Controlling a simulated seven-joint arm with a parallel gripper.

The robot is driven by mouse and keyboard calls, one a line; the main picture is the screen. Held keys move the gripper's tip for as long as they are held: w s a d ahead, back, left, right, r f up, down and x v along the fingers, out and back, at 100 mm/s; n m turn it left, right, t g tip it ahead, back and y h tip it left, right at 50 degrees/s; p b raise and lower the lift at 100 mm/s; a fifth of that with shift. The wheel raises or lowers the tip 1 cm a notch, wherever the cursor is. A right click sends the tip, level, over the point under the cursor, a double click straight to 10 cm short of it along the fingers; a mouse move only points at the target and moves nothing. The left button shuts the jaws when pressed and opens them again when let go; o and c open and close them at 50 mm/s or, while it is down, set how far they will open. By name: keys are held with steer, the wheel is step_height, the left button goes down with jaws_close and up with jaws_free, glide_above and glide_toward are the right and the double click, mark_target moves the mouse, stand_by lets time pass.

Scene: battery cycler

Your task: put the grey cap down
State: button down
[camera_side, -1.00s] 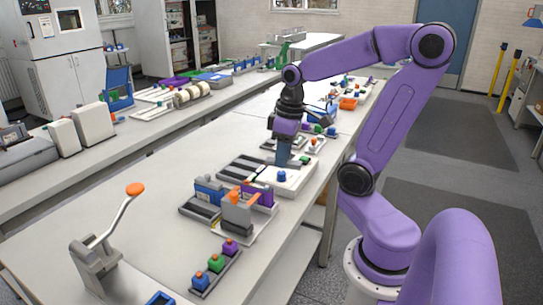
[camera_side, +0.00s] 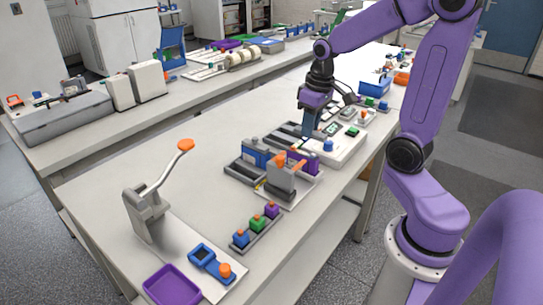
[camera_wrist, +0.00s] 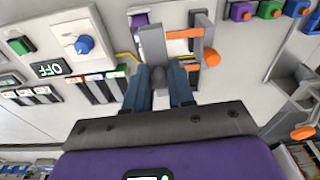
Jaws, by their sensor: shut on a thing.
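In the wrist view my gripper (camera_wrist: 160,92) has its two blue fingers closed on the small, dark, rounded grey cap (camera_wrist: 171,74). The cap is partly hidden by the fingers. In the side view my gripper (camera_side: 308,128) points down over the bench, just left of the white unit with the blue knob. The cap cannot be made out there. The grey clamp fixture (camera_side: 283,180) with orange handles stands nearer the side camera. It also shows in the wrist view (camera_wrist: 152,45), just beyond the fingertips. I cannot tell the cap's height above the bench.
The white unit (camera_side: 348,143) has a blue knob (camera_wrist: 85,44) and a display reading OFF (camera_wrist: 50,69). A row of blue, green and purple blocks (camera_side: 257,228), a lever press (camera_side: 148,212) and a purple tray (camera_side: 172,285) stand nearer. The bench between press and fixture is clear.

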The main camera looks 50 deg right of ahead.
mark_target(300, 127)
steer(key=shift+m, duration=0.3)
steer(key=w+f, duration=0.3)
steer(key=shift+w+d, duration=0.25)
steer(key=shift+d, duration=0.15)
steer(key=w+d+f, duration=0.1)
steer(key=w+f, duration=0.2)
steer(key=w, duration=0.1)
steer(key=w+d+f, duration=0.1)
steer(key=w+f, duration=0.2)
steer(key=w, duration=0.1)
steer(key=w+d+f, duration=0.2)
steer(key=w+f, duration=0.1)
steer(key=w, duration=0.2)
steer(key=shift+f, duration=0.35)
steer(key=shift+w+f, duration=0.25)
steer(key=shift+f, duration=1.55)
steer(key=shift+f, duration=0.15)
steer(key=c, duration=1)
jaws_free()
steer(key=shift+o, duration=0.2)
